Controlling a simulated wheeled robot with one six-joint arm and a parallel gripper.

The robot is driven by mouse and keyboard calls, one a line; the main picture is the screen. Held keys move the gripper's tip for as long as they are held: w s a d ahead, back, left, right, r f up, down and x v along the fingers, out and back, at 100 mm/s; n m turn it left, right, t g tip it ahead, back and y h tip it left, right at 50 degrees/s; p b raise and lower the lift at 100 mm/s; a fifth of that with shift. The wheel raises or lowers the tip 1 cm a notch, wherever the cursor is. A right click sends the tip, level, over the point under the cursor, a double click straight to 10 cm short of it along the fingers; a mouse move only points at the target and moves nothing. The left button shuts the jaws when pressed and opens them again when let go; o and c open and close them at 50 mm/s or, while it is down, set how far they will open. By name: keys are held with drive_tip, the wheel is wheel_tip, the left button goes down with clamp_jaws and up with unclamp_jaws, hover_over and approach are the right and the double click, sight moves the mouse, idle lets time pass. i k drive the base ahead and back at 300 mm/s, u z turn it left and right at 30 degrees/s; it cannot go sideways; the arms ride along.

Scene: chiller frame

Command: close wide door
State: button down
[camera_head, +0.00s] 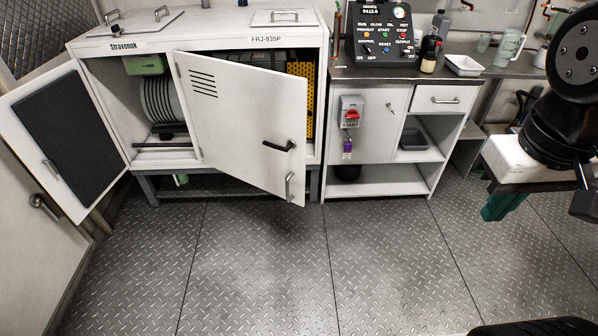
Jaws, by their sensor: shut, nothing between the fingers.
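The wide door (235,115) is the white right-hand door of the white cabinet (190,48). It stands open, swung out from its left edge, with its free edge toward me. Its outer face shows vent slots, a black handle (278,146) and a metal pull (290,187) near the free edge. Part of the compartment behind it shows, with a yellow perforated panel (300,92). My black arm is at the right edge, far from the door and touching nothing of it. My gripper's fingers are not visible.
The narrower left door (75,130), with a dark inner panel, also stands open. A white workbench (375,185) with a control box (382,35) stands right of the cabinet. A white-topped stand (515,160) is near my arm. The metal floor (270,270) in front is clear.

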sight(234, 107)
drive_tip(key=k, duration=1.15)
drive_tip(key=u, duration=0.7)
drive_tip(key=i, duration=1.9)
drive_tip(key=z, duration=0.7)
